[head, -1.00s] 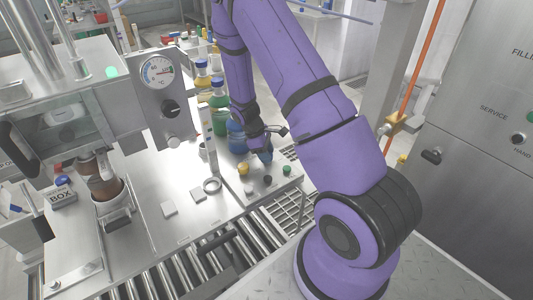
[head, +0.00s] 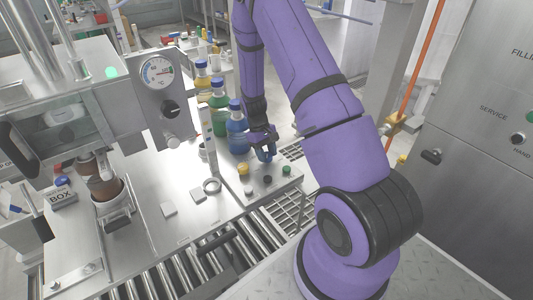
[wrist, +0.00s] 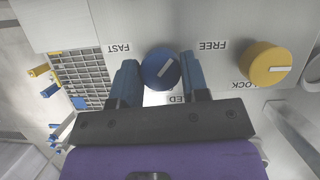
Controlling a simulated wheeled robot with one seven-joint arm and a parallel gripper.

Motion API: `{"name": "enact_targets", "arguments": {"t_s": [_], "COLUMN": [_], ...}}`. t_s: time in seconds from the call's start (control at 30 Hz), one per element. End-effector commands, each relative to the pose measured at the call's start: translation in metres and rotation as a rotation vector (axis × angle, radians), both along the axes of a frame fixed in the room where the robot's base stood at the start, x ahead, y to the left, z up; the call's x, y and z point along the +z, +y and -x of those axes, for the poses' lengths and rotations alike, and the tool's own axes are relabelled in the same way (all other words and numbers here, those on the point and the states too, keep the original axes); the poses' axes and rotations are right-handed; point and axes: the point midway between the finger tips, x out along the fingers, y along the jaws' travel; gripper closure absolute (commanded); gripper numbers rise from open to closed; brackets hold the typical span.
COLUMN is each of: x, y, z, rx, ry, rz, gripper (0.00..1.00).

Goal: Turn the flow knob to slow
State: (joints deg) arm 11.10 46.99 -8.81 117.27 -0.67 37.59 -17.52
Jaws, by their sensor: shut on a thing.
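The blue flow knob (wrist: 158,66) with a white pointer mark sits on a pale panel in the wrist view. My gripper (wrist: 160,76) is shut on it, one blue finger on each side. The pointer slants toward the upper right of the wrist picture. The lettering is upside down: FAST is left of the knob, FREE to its right, and a label ending in ED is partly hidden below it. I see no SLOW label. In the head view my gripper (head: 264,147) is at the panel's far edge, and its fingers largely hide the knob.
A yellow knob (wrist: 265,63) beside a partly hidden LOCK label is right of my gripper; it also shows in the head view (head: 243,168). A green button (head: 286,170) is nearby. A blue-capped bottle (head: 237,128) stands close behind my gripper. A grating (head: 292,152) lies to the right.

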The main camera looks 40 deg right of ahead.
Motion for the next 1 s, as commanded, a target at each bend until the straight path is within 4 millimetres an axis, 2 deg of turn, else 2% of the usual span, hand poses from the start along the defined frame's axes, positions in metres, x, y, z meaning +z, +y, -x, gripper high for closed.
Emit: {"name": "enact_targets", "arguments": {"t_s": [0.3,0.7,0.73,0.8,1.0], "x": [0.0003,0.0003,0.0003,0.0003,0.0001], "y": [-0.0003,-0.0003,-0.0003,-0.0003,-0.0002], "z": [-0.0009,-0.0009,-0.0008,-0.0007,-0.0004], "rx": [-0.074,-0.078,-0.077,-0.077,-0.077], "ry": [-0.002,-0.002,-0.002,-0.002,-0.001], "rz": [0.000,0.001,0.000,0.000,0.000], "gripper": [0.82,0.82,0.52,0.35,0.33]}}
